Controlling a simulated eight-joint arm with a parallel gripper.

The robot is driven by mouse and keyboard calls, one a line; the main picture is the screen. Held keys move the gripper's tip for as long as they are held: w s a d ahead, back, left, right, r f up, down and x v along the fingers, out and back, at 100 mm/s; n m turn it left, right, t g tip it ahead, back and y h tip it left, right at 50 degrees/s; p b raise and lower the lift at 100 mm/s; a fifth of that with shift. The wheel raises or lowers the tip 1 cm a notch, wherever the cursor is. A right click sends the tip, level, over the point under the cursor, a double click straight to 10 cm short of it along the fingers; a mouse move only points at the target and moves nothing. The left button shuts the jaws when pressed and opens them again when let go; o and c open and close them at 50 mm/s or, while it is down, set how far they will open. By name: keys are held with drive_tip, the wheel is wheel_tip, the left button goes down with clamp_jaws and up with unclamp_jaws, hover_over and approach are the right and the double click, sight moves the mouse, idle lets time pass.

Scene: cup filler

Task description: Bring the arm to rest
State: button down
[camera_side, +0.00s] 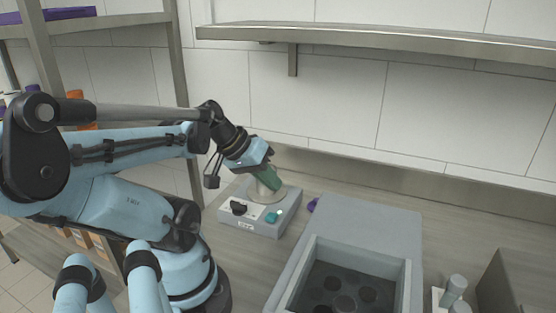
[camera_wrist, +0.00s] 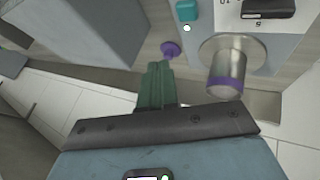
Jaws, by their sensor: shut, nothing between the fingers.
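My gripper (camera_side: 277,188) has green fingers that are pressed together with nothing between them. In the side view it points down over the grey machine (camera_side: 248,227) and partly covers the pale round part on top of it. In the wrist view the fingers of my gripper (camera_wrist: 158,66) are shut. A metal cylinder with a purple band (camera_wrist: 226,75) stands on the machine to their right, apart from them.
A small purple object (camera_wrist: 171,49) lies on the counter; it also shows in the side view (camera_side: 312,205). A grey box with a recessed well (camera_side: 370,222) stands to the right. A wall shelf (camera_side: 400,38) hangs above. Racks stand at left.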

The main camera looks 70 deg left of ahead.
drive_tip(key=w+d+m, duration=0.2)
drive_tip(key=d, duration=0.2)
drive_tip(key=w+d+r+m, duration=0.1)
drive_tip(key=w+d+m, duration=0.2)
drive_tip(key=d, duration=0.2)
drive_tip(key=w+d+m, duration=0.2)
drive_tip(key=d, duration=0.2)
drive_tip(key=shift+w+d+r+m+y, duration=0.2)
drive_tip(key=shift+w+m+y, duration=0.1)
drive_tip(key=shift+w+m, duration=0.1)
